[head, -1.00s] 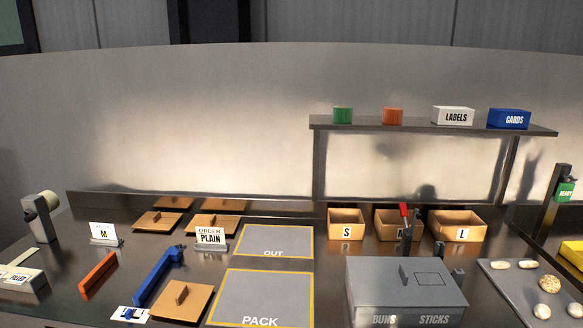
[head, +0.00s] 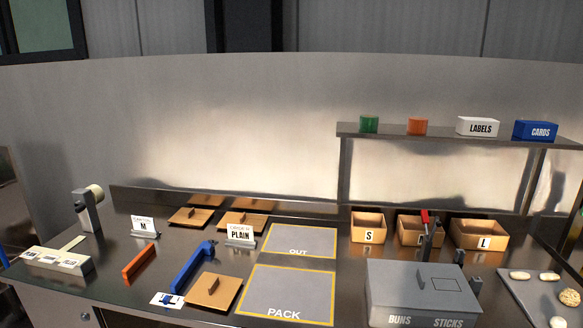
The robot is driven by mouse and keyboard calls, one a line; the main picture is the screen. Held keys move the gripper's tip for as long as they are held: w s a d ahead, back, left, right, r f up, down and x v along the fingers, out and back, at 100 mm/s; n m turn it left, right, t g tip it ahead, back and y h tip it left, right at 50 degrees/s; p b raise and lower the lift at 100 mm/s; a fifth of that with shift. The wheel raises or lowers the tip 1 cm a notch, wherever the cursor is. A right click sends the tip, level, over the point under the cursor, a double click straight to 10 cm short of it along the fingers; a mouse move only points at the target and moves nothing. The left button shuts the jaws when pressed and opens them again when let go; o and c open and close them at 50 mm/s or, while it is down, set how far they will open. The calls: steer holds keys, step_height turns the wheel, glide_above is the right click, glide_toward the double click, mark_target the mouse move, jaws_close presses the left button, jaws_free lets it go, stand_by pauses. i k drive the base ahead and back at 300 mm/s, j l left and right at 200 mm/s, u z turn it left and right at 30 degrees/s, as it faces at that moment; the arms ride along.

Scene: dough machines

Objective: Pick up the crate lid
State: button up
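My gripper is not in view.
The PACK mat (head: 284,283) and OUT mat (head: 299,238) are empty. A dough tray (head: 530,290) is at right. A blue bracket (head: 190,268) lies left.

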mark_target(397, 283)
steer(key=i+j+z, duration=0.15)
steer(key=z, duration=0.3)
steer(key=i+j+z, duration=0.15)
steer(key=z, duration=0.3)
steer(key=j, duration=0.1)
